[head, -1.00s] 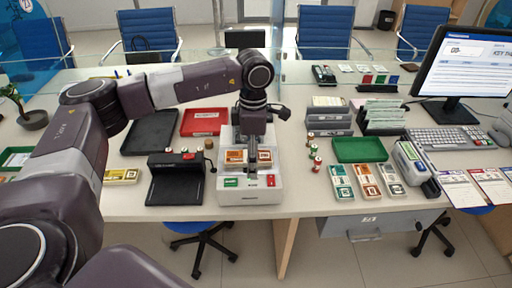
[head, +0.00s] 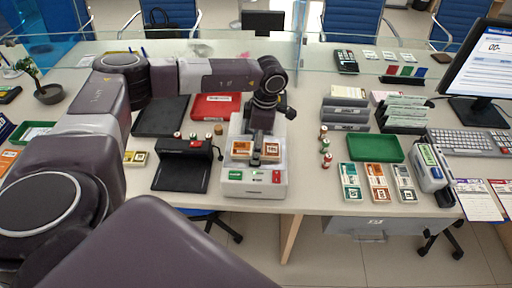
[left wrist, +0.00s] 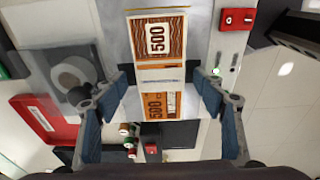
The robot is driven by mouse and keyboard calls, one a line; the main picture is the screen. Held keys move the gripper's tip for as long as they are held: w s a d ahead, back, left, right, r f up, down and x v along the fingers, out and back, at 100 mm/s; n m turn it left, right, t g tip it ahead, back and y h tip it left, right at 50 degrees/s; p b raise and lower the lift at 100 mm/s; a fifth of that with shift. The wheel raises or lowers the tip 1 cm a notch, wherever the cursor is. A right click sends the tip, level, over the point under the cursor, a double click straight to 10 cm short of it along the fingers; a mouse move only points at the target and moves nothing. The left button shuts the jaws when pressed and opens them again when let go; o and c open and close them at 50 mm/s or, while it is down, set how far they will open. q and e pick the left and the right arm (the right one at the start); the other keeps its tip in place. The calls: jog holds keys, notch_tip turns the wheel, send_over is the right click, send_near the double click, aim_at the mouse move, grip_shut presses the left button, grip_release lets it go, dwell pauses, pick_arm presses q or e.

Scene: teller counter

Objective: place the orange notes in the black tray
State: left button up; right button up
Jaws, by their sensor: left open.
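The orange notes (head: 240,149) lie on top of a white counting machine (head: 235,188); they also show in the left wrist view (left wrist: 157,40), printed 500. My left gripper (head: 257,155) is right above them, with its arm hiding their middle. In the left wrist view its two fingers (left wrist: 163,85) are apart, one on each side of the notes; I cannot tell whether they touch. The black tray (head: 160,117) lies flat and looks empty, behind and left of the machine. My right gripper is not in view.
A black device (head: 181,175) stands left of the machine. A green tray (head: 375,148) and banded notes, one orange (head: 377,182), lie to the right. A glass screen crosses behind.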

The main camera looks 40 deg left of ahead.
pick_arm(q)
jog(key=shift+s, duration=0.1)
jog(key=c, duration=1.2)
jog(key=shift+c, duration=1)
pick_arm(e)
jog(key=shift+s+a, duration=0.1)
pick_arm(q)
jog(key=shift+r, duration=0.1)
